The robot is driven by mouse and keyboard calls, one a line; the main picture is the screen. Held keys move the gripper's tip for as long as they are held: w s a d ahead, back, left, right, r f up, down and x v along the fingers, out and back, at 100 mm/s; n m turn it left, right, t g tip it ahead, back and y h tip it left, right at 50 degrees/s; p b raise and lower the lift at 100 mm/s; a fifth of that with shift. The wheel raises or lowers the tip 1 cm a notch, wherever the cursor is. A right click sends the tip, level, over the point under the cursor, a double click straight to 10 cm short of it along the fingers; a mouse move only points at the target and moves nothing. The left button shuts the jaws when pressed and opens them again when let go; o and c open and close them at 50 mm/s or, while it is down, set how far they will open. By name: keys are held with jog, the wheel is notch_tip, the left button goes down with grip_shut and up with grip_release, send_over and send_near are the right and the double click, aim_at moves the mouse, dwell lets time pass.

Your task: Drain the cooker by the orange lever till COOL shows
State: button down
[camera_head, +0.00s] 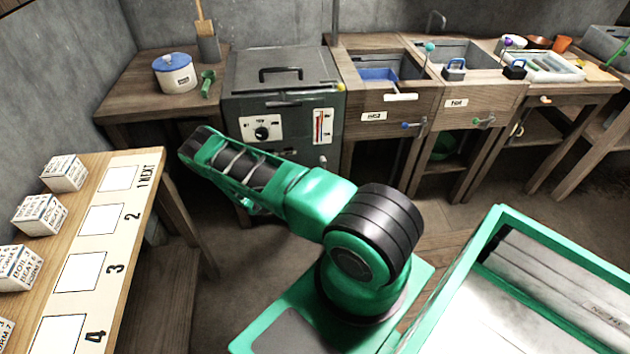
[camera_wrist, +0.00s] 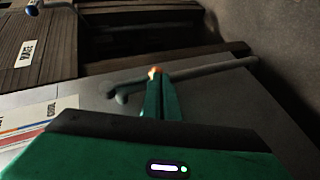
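The cooker (camera_head: 283,84) is a dark grey box with a lid handle, a dial and a gauge (camera_head: 322,127) with a red column. The gauge lettering is too small to read. In the wrist view part of a striped gauge card (camera_wrist: 42,125) shows at the left on the grey front. The green fingers of my gripper (camera_wrist: 160,84) are close together beside a grey pipe (camera_wrist: 205,71). A small orange tip, seemingly the orange lever (camera_wrist: 154,72), shows between the fingertips; the rest of it is hidden. My arm hides the gripper in the head view.
Wooden sinks (camera_head: 430,95) with labelled fronts stand right of the cooker. A table (camera_head: 120,85) with a blue-lidded pot (camera_head: 175,73) stands left. A numbered board (camera_head: 125,215) with white boxes is at the near left. A green-rimmed tray (camera_head: 490,232) is at the near right.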

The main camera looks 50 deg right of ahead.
jog(key=shift+s+d, duration=0.2)
dwell(0.3)
jog(key=w+f+v, duration=0.1)
jog(key=v, duration=1.3)
jog(key=shift+a, duration=0.4)
dwell(5.7)
